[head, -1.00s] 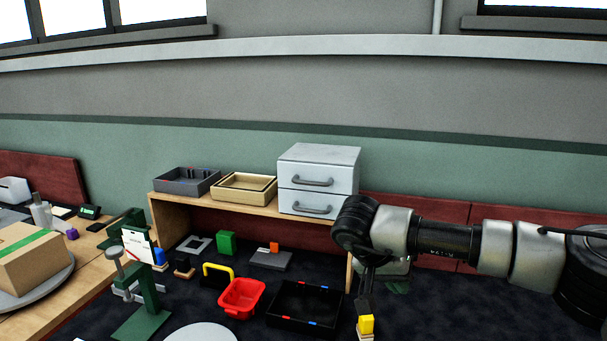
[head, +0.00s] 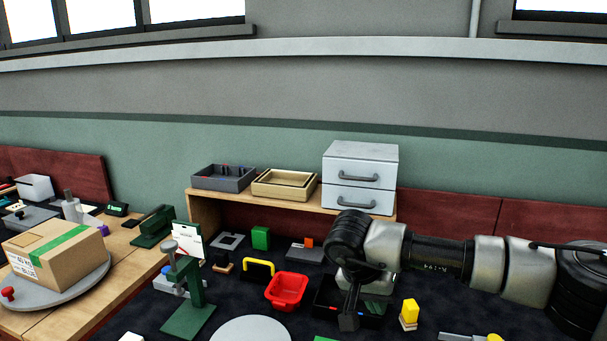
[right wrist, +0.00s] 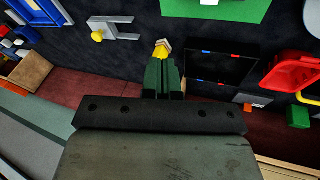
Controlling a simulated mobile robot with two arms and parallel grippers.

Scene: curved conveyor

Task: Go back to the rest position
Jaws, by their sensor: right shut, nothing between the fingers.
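My right gripper (head: 349,322) is shut and empty, pointing down in front of the black tray (head: 322,297). In the right wrist view its fingers (right wrist: 163,82) are together. A yellow block (head: 410,309) on a small wooden base stands apart, to the right of the gripper in the head view. It also shows just beyond the fingertips in the right wrist view (right wrist: 161,51). My right arm comes in from the right and hides part of the tray. My left gripper is not in view.
A red bin (head: 287,291), a green block (head: 260,238) and a green stand (head: 190,318) are on the dark surface. A wooden shelf (head: 205,203) carries trays and a white drawer unit (head: 359,178). A cardboard box (head: 62,257) sits on a round plate at left.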

